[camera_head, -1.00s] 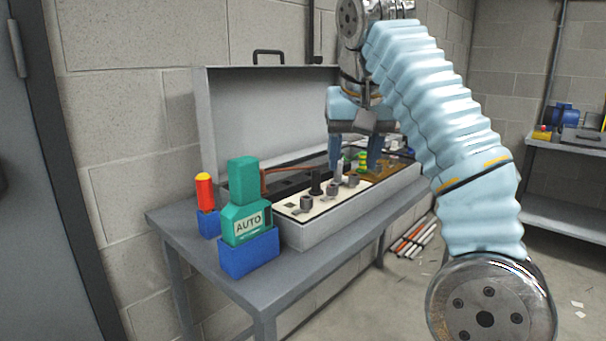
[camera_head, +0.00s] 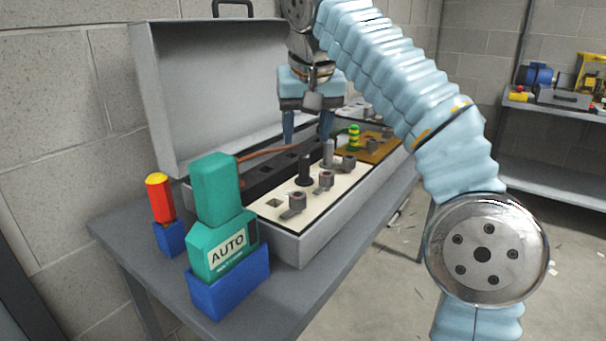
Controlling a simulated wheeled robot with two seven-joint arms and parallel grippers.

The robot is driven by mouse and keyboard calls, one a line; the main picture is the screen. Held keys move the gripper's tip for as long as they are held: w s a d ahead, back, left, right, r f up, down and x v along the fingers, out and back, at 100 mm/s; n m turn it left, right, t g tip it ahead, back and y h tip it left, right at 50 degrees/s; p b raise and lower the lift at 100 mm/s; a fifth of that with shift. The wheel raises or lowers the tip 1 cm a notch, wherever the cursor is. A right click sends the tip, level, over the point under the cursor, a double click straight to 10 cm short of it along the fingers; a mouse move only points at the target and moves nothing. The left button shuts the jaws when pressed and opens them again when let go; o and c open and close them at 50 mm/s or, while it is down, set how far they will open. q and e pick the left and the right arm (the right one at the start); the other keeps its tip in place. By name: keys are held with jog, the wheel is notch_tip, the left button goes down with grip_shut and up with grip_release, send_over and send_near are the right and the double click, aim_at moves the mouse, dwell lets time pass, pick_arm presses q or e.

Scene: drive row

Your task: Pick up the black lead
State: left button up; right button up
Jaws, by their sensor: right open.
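An open grey case (camera_head: 330,232) lies on the table, holding a cream panel (camera_head: 268,210) with several grey knobs. A black upright plug-like piece (camera_head: 305,171) stands on this panel; I take it for the black lead's end. A dark cable passes behind my right gripper, partly hidden. My right gripper (camera_head: 308,138) is open and points down over the case, just beyond the black piece. Its fingers are apart with nothing clearly between them. A reddish-brown lead (camera_head: 270,152) runs behind or near the fingers. My left gripper is out of view.
A teal AUTO meter (camera_head: 215,190) in a blue holder (camera_head: 230,288) and a red-yellow tester (camera_head: 160,200) stand on the grey table (camera_head: 120,238), left of the case. A green-yellow piece (camera_head: 354,138) stands right of the gripper. A shelf (camera_head: 560,185) stands at right.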

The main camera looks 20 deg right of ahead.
aim_at(305, 157)
jog(key=x, duration=0.4)
jog(key=shift+f+b, duration=0.35)
jog(key=shift+b, duration=0.05)
jog(key=b+x, duration=0.1)
jog(key=x, duration=0.4)
jog(key=shift+d, duration=0.15)
jog(key=c, duration=0.9)
